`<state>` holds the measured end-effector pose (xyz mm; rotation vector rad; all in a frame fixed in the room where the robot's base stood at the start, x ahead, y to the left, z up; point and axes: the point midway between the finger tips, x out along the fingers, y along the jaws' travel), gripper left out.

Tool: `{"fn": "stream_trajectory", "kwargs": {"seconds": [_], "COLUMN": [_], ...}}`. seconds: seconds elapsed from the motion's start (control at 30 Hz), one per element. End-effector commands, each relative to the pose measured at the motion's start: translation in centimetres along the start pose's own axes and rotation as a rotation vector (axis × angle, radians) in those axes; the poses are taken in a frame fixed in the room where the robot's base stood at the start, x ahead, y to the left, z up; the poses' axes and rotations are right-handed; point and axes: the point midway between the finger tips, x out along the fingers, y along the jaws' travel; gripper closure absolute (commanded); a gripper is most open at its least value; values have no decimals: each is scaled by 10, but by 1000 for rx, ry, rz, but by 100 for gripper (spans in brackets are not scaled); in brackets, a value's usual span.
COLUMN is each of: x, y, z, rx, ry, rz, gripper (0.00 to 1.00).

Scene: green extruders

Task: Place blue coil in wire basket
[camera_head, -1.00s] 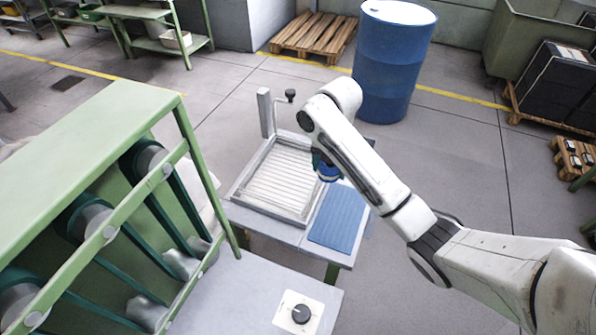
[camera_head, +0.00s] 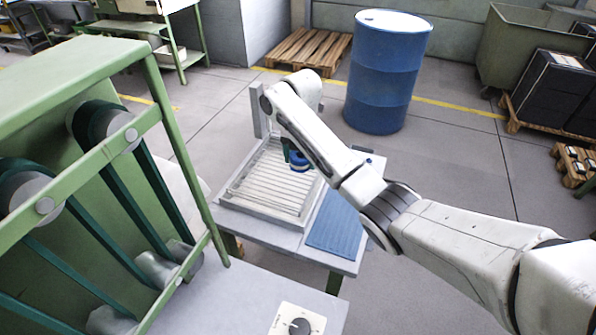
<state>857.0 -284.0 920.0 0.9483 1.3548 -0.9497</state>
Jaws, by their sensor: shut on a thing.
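The blue coil (camera_head: 299,161) is held in my gripper (camera_head: 297,158), over the right part of a shallow slatted metal tray. This tray (camera_head: 240,206), which looks like the wire basket, lies on a small grey table. My gripper is shut on the coil; its fingers are mostly hidden behind my arm. I cannot tell how high the coil is above the slats. My arm comes in from the right and covers the tray's upper right corner.
A blue ribbed mat (camera_head: 336,222) lies on the table right of the tray. A green extruder frame (camera_head: 185,160) with belts and rollers stands close at left. A panel with a black knob (camera_head: 299,326) is in front. A blue drum (camera_head: 385,75) stands behind.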

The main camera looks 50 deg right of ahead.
Motion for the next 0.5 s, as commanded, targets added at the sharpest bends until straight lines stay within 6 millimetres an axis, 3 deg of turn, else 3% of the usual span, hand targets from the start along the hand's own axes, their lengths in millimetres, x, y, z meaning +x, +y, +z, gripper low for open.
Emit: {"fn": "stream_trajectory", "kwargs": {"seconds": [0.27,0.5], "x": [15,43], "y": [11,11], "z": [7,7], "rx": [-1,-1], "ry": [0,-1], "rz": [-1,-1], "gripper": [67,67]}}
